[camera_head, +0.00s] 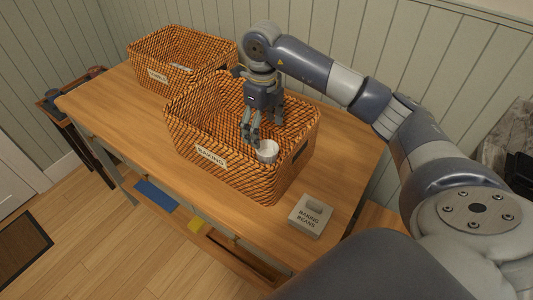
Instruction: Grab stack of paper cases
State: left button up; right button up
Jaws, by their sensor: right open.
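A small white stack of paper cases (267,151) sits inside the near rattan basket (190,141), close to its front right corner. This basket carries a label reading "BAKING". My right gripper (262,135) reaches down into the basket from above, fingers pointing down. It is open, with its fingers just behind and to the left of the white stack. I cannot tell whether a finger touches the stack. The lower part of the stack is hidden by the basket's front wall. My left gripper is not in view.
A second rattan basket (148,57) with a label stands at the back left of the wooden table (120,112). A white box marked "BAKING BEANS" (310,216) lies by the table's front right edge. A panelled wall (420,60) rises behind the table.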

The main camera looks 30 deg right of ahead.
aim_at(267, 148)
notch_tip(267, 148, down, 5)
jog(key=shift+w+d+r+p, duration=0.1)
jog(key=shift+d+p, duration=0.05)
jog(key=shift+p, duration=0.45)
jog(key=shift+f, duration=0.6)
jog(key=f+p, duration=0.1)
jog(key=f, duration=0.1)
jog(key=d+f+p, duration=0.1)
jog(key=f, duration=0.1)
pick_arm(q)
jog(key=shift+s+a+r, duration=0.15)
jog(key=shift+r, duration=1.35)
pick_arm(e)
jog(key=shift+f, duration=0.6)
jog(key=c, duration=1.2)
